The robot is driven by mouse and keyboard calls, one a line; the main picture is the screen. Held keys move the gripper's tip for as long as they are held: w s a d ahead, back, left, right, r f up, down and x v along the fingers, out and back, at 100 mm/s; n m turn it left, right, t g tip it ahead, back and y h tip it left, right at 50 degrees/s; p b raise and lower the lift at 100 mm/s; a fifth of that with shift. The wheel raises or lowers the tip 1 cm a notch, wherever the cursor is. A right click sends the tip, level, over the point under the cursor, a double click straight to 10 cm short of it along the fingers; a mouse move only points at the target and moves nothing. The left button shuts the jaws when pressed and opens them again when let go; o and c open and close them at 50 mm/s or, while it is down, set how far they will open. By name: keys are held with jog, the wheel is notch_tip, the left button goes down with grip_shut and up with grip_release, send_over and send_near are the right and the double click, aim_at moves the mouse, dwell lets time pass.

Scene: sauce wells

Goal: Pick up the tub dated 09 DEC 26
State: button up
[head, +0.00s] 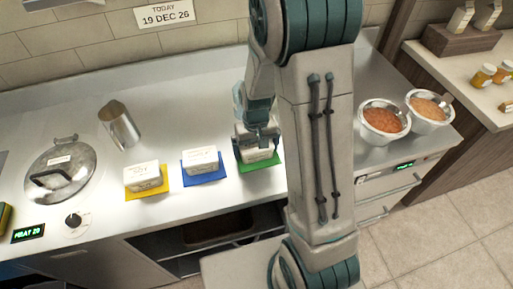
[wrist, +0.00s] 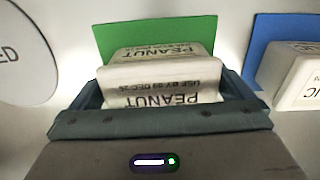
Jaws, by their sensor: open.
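The white tub marked PEANUT, USE BY 09 DEC 26 (wrist: 160,77) stands on a green mat (wrist: 115,40), its print upside down in the wrist view. In the head view this tub (head: 250,153) is partly hidden by my gripper (head: 257,137) on the green mat (head: 262,164). In the wrist view my gripper (wrist: 163,90) is open, with one finger on each side of the tub. I cannot tell whether the fingers touch it.
A white tub (head: 201,160) stands on a blue mat (head: 188,176), and another (head: 143,175) on a yellow mat (head: 160,189). A lidded pot (head: 72,165) and a metal cylinder (head: 120,125) are left. Two sauce bowls (head: 382,120) are right. A sign (head: 165,15) reads TODAY 19 DEC 26.

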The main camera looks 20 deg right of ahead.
jog(key=c, duration=0.9)
jog(key=shift+r, duration=0.15)
